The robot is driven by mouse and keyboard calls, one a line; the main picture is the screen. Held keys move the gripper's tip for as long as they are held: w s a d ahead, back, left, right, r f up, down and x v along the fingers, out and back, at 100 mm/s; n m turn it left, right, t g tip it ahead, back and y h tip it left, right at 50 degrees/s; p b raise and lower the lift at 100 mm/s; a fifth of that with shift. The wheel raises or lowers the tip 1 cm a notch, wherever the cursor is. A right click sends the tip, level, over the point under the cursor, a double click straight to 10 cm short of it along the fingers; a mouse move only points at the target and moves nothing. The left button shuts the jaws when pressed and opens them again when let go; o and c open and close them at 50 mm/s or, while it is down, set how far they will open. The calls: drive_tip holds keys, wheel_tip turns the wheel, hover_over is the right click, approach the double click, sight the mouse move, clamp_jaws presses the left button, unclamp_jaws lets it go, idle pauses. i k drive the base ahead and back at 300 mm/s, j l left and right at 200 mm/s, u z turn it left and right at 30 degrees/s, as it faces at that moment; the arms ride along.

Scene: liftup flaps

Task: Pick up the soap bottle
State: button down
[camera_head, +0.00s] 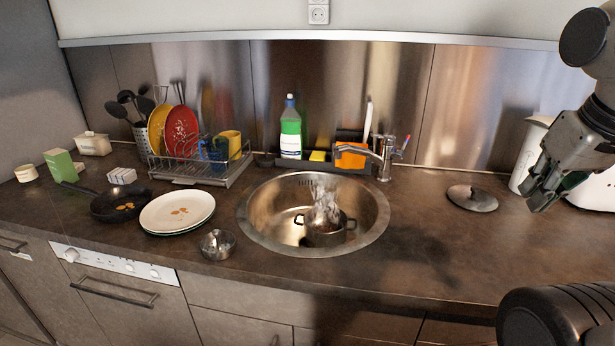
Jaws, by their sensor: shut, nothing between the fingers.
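The soap bottle (290,132) stands upright at the back of the counter, behind the sink. It has green liquid, a white label and a blue-grey cap. It stands on a dark caddy beside a yellow sponge (317,156). My gripper (538,197) is at the far right, above the counter, well apart from the bottle. Its fingers point down and to the left. They are shut and empty.
The sink (258,226) holds a steaming pot (325,232). The faucet (384,158) and an orange item (351,156) stand right of the bottle. A dish rack (196,175) stands left. A lid (472,198) lies on the right counter, with free room around it.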

sight(290, 121)
drive_tip(key=k+j+z, duration=0.1)
drive_tip(key=j+z, duration=0.25)
drive_tip(key=j, duration=2.05)
